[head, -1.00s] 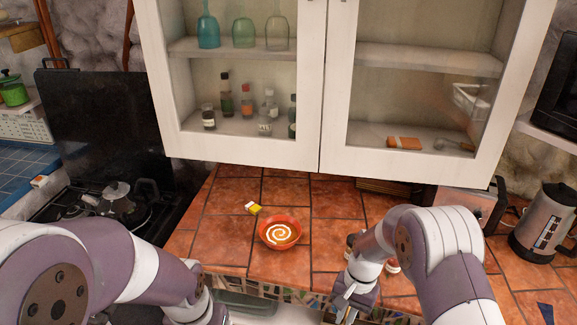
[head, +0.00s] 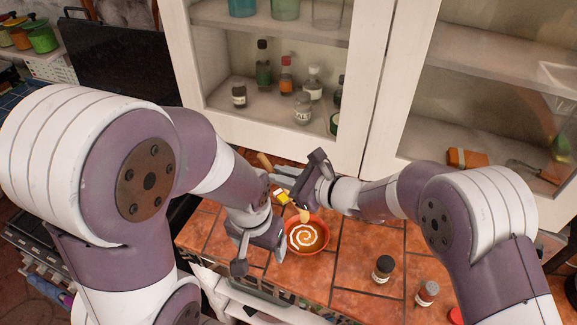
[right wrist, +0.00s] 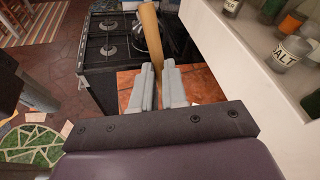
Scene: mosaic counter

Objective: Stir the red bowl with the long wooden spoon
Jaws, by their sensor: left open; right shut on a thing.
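The red bowl (head: 325,246) stands on the tiled counter with orange-brown contents and a white swirl. My right gripper (head: 284,177) is above and behind the bowl, shut on the long wooden spoon (head: 264,160). The spoon is tilted; its lower end shows at the bowl's back rim, and I cannot tell whether it touches the contents. In the right wrist view the spoon's handle (right wrist: 149,30) rises between the fingers (right wrist: 157,82). My left gripper (head: 264,240) is open and empty, just left of the bowl.
A yellow-and-white packet (head: 281,197) lies behind the bowl. The white wall cabinet (head: 376,130) hangs close behind my right gripper. The stove (right wrist: 108,50) is left of the counter.

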